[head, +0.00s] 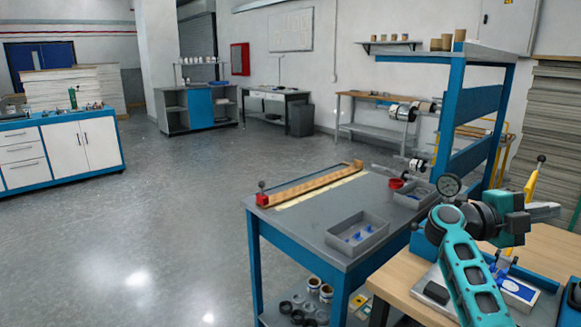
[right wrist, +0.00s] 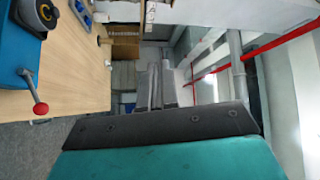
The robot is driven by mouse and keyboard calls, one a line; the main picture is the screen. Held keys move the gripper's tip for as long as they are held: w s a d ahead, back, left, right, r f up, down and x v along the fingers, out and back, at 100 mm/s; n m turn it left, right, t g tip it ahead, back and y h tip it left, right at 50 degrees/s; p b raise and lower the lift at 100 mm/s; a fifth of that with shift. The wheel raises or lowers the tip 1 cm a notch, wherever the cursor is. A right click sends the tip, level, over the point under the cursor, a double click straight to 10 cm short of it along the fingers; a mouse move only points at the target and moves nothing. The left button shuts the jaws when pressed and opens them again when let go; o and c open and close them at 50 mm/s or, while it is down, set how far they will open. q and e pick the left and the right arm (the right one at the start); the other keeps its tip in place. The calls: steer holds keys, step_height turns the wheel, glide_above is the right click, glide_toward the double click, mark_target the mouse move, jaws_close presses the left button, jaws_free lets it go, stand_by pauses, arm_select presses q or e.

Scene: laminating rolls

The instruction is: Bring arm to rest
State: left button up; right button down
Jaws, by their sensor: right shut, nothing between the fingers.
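My right arm (head: 465,262) is teal and comes in from the lower right of the head view, over the light wooden bench. Its right gripper (head: 545,211) is raised above the bench and points to the right, shut and empty. In the right wrist view, a teal and dark grey part of my gripper fills the bottom. My left gripper and left arm are not in the head view.
A wooden bench (head: 408,277) with a blue machine and small tools lies below my right arm. The grey floor (head: 130,220) further left is clear.

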steer(key=s+d+g+h, duration=0.1)
steer(key=s+d+h, duration=0.1)
steer(key=s+d, duration=0.2)
steer(key=w+a+r+n+t+y, duration=0.4)
steer(key=w+a+n+t+y, duration=0.15)
steer(key=n+t, duration=0.75)
steer(key=w+a+r+n+t+y, duration=0.45)
steer(key=w+a+n+t, duration=0.2)
steer(key=n+t, duration=0.65)
steer(key=w+a+f+n+g+y, duration=0.2)
steer(key=w+f+n+g+y, duration=0.1)
steer(key=w+f+n+y, duration=0.25)
steer(key=w+a+f+n+g+y, duration=0.2)
steer(key=a+f+n+y, duration=0.1)
steer(key=f+n+y, duration=0.4)
steer(key=s+a+f+m+g, duration=0.15)
steer(key=s+a+f, duration=0.25)
steer(key=s+f, duration=0.5)
steer(key=s+a+f+g, duration=0.35)
steer(key=s+f, duration=0.25)
steer(key=f, duration=0.8)
steer(key=s+a+f+g, duration=0.1)
steer(key=s+a+f, duration=0.3)
steer(key=s, duration=0.7)
steer(key=s+a+f+m+g+y, duration=0.1)
steer(key=s+a+f, duration=0.3)
steer(key=s, duration=0.7)
steer(key=shift+s+a+f+g, duration=0.25)
steer(key=shift+s+f+g, duration=0.05)
steer(key=shift+f+g, duration=0.5)
